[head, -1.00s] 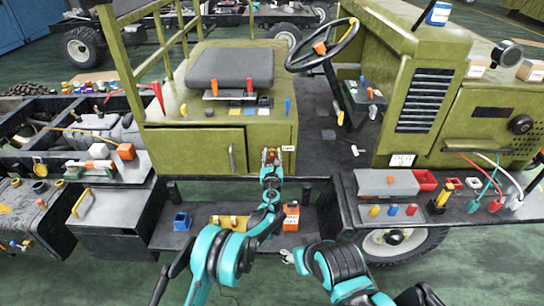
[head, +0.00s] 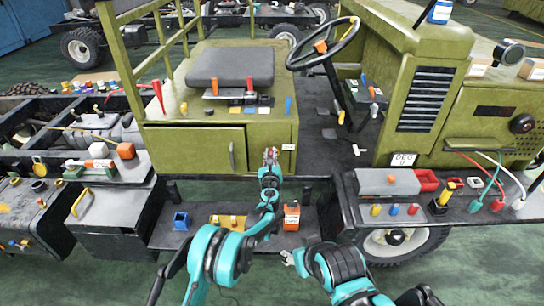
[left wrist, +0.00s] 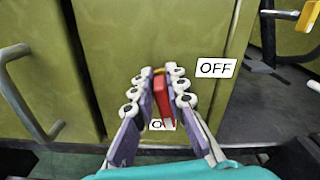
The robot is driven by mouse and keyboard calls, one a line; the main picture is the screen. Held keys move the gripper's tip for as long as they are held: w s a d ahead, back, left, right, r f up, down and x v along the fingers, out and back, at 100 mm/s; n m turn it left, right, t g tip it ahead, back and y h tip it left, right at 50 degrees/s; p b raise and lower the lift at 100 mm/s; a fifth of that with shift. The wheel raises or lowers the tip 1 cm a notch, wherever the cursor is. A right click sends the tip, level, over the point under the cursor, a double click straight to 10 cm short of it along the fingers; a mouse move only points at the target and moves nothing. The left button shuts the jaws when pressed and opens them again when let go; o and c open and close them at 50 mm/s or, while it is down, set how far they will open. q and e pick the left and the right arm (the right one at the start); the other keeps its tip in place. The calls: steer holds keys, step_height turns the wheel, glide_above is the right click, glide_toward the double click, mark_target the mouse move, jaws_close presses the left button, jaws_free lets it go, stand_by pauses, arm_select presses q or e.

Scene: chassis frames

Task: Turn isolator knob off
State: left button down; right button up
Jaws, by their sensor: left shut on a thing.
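The red isolator knob (left wrist: 161,98) is on the green panel, its handle close to upright in the left wrist view with its lower end over a white label (left wrist: 157,125). That label is partly hidden and only an O reads clearly. A white OFF label (left wrist: 216,68) is to the right of the knob; it also shows in the head view (head: 288,147). My left gripper (left wrist: 160,90) is shut on the knob, one finger on each side; in the head view it is at the panel (head: 270,156). My right gripper (head: 287,257) is low, away from the panel; its jaws are too small to judge.
A grey door handle (left wrist: 28,95) sticks out left of the knob. A shelf below holds a blue bin (head: 181,221) and an orange box (head: 291,216). A grey box (head: 388,181) stands on the ledge at right.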

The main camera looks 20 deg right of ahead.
arm_select(q)
steer(key=n, duration=0.1)
steer(key=n+b, duration=0.1)
steer(key=n, duration=0.1)
steer(key=shift+w+a+f+n, duration=0.15)
steer(key=shift+a+f+n, duration=0.1)
steer(key=shift+a+n, duration=0.15)
steer(key=shift+w+a+f+n+b, duration=0.1)
steer(key=shift+a+f+n+b, duration=0.4)
steer(key=shift+n, duration=1.45)
steer(key=shift+d+f+n+b, duration=0.15)
steer(key=shift+n+b, duration=0.7)
steer(key=shift+n, duration=1.05)
steer(key=shift+w+a+f+n+b, duration=0.1)
steer(key=shift+a+f+n+b, duration=0.45)
steer(key=shift+n, duration=1.4)
steer(key=shift+d+r, duration=0.1)
steer(key=shift+d, duration=0.2)
steer(key=c, duration=1.5)
jaws_free()
steer(key=shift+c, duration=0.2)
